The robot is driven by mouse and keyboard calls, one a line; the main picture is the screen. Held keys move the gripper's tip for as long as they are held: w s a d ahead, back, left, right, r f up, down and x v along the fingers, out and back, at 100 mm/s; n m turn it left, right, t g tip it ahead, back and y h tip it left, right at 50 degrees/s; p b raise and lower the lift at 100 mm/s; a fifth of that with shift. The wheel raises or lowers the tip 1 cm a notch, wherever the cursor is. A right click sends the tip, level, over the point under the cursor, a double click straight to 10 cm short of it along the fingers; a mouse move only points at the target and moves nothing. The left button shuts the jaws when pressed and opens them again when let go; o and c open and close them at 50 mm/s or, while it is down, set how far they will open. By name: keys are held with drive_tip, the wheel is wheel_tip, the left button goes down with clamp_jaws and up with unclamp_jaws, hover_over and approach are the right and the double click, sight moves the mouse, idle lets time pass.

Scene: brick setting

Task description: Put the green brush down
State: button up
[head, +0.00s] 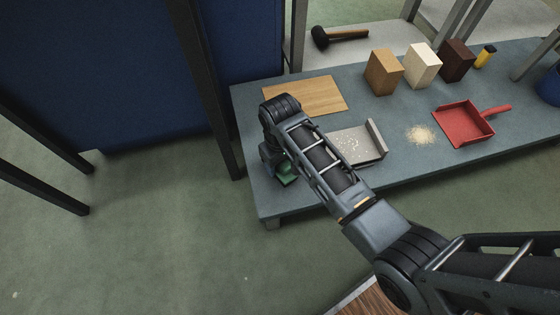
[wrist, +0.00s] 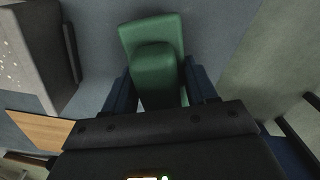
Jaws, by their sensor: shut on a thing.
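The green brush (wrist: 152,37) is in my gripper (wrist: 160,88). In the wrist view the two dark blue fingers stand on either side of its raised grip, and its wider green base lies beyond them. In the head view the brush (head: 286,178) shows only in part under my gripper (head: 277,163), low over or on the left end of the grey table (head: 262,200). I cannot tell whether it touches the tabletop. My arm hides much of it.
Beside my gripper stands a grey tray (head: 375,149) with pale crumbs. A wooden board (head: 322,95) lies behind. To the right are a sandy pile (head: 420,134), a red dustpan (head: 464,124) and brown (head: 383,73), cream (head: 422,66) and dark (head: 456,62) blocks. The table's left edge is close.

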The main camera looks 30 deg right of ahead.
drive_tip(key=shift+f, duration=0.15)
drive_tip(key=o, duration=1.2)
wheel_tip(320, 180, up, 12)
drive_tip(key=p, duration=0.5)
drive_tip(key=shift+r, duration=0.2)
drive_tip(key=shift+f, duration=0.1)
